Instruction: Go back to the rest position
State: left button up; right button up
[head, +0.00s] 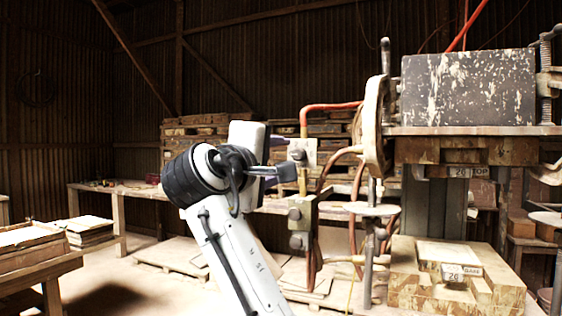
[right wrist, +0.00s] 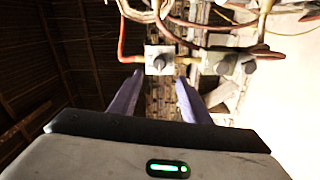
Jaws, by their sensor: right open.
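My right gripper (head: 280,172) is raised at the end of my white and black arm, near the middle of the head view. Its fingers point right, toward the press's valve blocks. In the right wrist view, the two purple-grey fingers of the gripper (right wrist: 156,100) are apart with nothing between them. The upper valve block (head: 302,153) is close to the fingertips in the head view. The valve block also shows beyond the fingers in the right wrist view (right wrist: 159,60). I cannot tell whether the fingers touch it. My left gripper is not in view.
The tile press stands at right, with a heavy upper block (head: 468,88), a handwheel (head: 375,125) and a lower die (head: 420,290). Hoses and pipes hang beside the valves. A workbench (head: 140,190) stands behind, and a table with stacked boards (head: 30,262) is at left.

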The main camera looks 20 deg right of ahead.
dwell(0.3)
